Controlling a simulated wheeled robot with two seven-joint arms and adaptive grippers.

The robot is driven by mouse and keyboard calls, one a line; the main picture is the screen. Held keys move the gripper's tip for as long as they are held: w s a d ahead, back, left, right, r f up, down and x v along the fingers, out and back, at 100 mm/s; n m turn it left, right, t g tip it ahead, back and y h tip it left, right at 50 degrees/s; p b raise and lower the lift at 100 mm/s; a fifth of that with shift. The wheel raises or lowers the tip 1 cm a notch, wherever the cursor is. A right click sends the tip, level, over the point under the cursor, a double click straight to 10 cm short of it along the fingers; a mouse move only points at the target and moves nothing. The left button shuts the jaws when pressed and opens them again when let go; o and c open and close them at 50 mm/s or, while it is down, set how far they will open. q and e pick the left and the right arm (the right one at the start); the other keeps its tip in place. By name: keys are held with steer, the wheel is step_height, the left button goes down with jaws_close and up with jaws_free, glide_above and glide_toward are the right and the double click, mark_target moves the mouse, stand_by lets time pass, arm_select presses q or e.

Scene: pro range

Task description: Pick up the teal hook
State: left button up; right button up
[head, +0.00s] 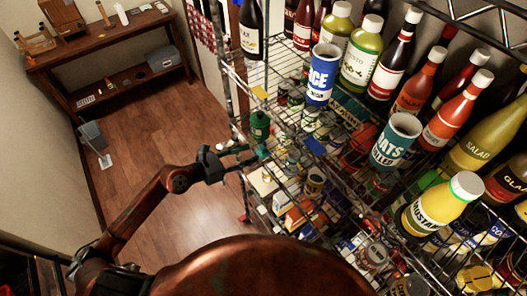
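A small teal item (262,152), which looks like the teal hook, is at the front edge of the wire shelf rack, near the middle of the head view. It is too small to make out its full shape. My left gripper (240,157) reaches in from the left, with its fingertips right beside the teal item. They look close to it or touching it, but I cannot tell whether they are closed on it. My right gripper is not in view.
The wire rack (231,88) fills the right side. Its upper shelf holds a blue cup (321,78), a teal cup (394,142), a mustard bottle (436,208) and several other bottles. Cans crowd the shelf below. Bare wood floor (150,135) lies left, with a wooden table (85,50) behind.

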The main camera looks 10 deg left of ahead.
mark_target(260, 150)
arm_select(q)
steer(key=shift+x, duration=1.1)
steer(key=shift+w+d+f, duration=0.2)
steer(key=shift+w+d, duration=0.25)
steer(key=shift+d, duration=0.1)
steer(key=shift+x, duration=0.9)
steer(key=shift+w+d, duration=0.1)
steer(key=shift+d, duration=0.15)
steer(key=shift+a, duration=0.15)
steer(key=shift+s+a+r, duration=0.1)
steer(key=shift+s+a, duration=0.15)
steer(key=shift+d, duration=0.15)
steer(key=c, duration=1)
steer(key=shift+w+r+p, duration=0.1)
steer(key=shift+r+p, duration=0.25)
steer(key=shift+r, duration=0.05)
steer(key=shift+r+p, duration=0.45)
steer(key=shift+r, duration=0.05)
steer(key=shift+r+p, duration=0.55)
steer(key=shift+r, duration=0.1)
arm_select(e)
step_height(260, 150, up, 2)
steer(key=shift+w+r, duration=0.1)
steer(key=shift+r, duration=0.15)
